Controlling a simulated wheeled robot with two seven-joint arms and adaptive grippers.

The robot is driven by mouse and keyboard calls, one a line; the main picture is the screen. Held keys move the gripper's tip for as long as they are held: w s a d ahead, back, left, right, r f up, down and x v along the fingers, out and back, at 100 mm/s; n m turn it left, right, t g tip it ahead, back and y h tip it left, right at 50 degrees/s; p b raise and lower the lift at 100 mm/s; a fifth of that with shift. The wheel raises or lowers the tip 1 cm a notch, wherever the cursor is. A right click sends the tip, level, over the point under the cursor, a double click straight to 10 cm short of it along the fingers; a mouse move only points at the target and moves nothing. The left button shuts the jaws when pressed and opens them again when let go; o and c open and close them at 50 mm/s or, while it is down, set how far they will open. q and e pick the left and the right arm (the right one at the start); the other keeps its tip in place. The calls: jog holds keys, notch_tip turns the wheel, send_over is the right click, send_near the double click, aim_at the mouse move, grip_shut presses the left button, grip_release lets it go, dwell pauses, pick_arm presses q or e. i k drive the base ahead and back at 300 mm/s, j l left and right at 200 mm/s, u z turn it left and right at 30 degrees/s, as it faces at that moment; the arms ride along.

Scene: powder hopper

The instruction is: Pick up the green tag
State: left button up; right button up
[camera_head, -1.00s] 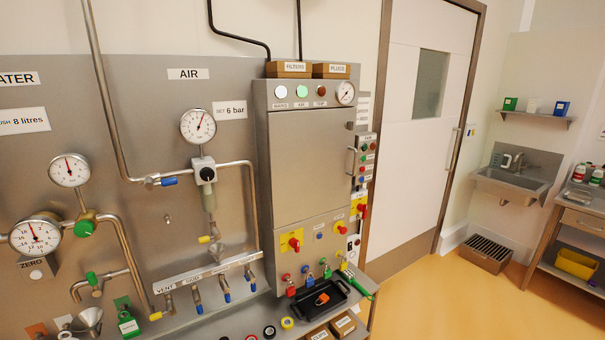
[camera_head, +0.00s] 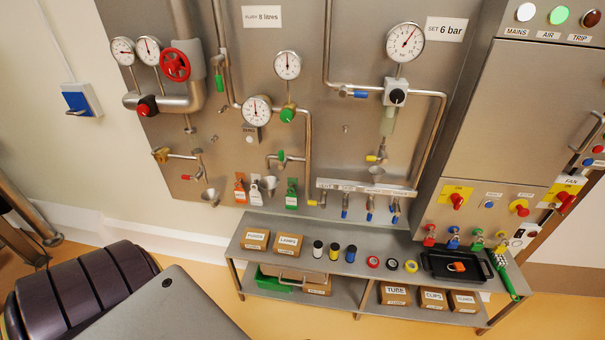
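The green tag (camera_head: 291,193) hangs low on the steel wall panel, just above the back of the bench. It is the rightmost of three tags in a row, beside a white tag (camera_head: 255,192) and an orange tag (camera_head: 240,188). It looks upright, and nothing covers it. Neither of my grippers can be made out in this view.
Below the tags is a steel bench (camera_head: 290,228) with small boxes, rolls and a black tray (camera_head: 437,266). Small funnels (camera_head: 270,183) and pipes stick out near the tags. A dark ribbed shape and a grey slab fill the lower left.

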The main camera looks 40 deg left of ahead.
aim_at(291, 199)
jog(key=u, duration=1.35)
jog(key=i+j+z, duration=0.1)
jog(key=j, duration=0.25)
jog(key=i+j, duration=0.25)
jog(key=i+j+z, duration=0.15)
jog(key=j, duration=0.25)
jog(key=i+j, duration=0.1)
jog(key=j, duration=0.25)
jog(key=i+j+z, duration=0.15)
jog(key=j, duration=0.25)
jog(key=i+j, duration=0.15)
jog(key=j, duration=0.2)
jog(key=z, duration=0.05)
